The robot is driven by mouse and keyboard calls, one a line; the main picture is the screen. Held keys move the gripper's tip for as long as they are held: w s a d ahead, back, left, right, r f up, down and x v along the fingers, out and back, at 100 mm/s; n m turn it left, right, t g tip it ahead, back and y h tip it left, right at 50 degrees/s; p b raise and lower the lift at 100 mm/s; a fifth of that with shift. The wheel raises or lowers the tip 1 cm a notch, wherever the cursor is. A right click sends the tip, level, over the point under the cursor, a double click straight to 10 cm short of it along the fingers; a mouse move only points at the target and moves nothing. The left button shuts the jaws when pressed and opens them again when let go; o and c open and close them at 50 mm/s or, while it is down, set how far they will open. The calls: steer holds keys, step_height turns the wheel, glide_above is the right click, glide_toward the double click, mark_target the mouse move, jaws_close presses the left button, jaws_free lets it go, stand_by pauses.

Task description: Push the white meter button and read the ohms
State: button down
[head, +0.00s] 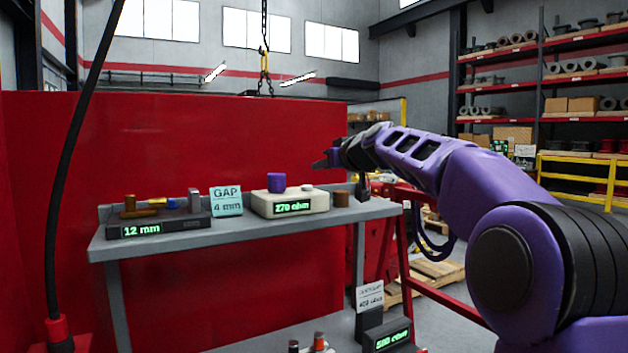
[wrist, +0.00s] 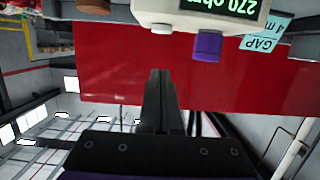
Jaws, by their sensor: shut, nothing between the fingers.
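The cream meter (head: 262,208) stands on the grey bench, and its green display reads 270 ohm. The white button (head: 307,187) is on its top at the right, with a purple cylinder (head: 276,182) to the left of it. The wrist view is upside down and shows the meter (wrist: 228,12), the white button (wrist: 161,29) and the purple cylinder (wrist: 207,46). My gripper (head: 320,164) is shut and empty, above the button and apart from it. Its closed fingers (wrist: 160,75) point toward the button in the wrist view.
The bench (head: 240,230) also holds a dark gauge (head: 180,227) reading 12 mm, a "GAP 4 mm" card (head: 227,201) and a brown cylinder (head: 341,198) just right of the meter. A red panel (head: 200,140) stands behind. A chain hook (head: 264,70) hangs above.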

steer(key=b+v, duration=0.1)
steer(key=v, duration=0.3)
steer(key=shift+s+d+r, duration=0.1)
steer(key=shift+s+d, duration=0.1)
steer(key=shift+s, duration=0.15)
stand_by(0.3)
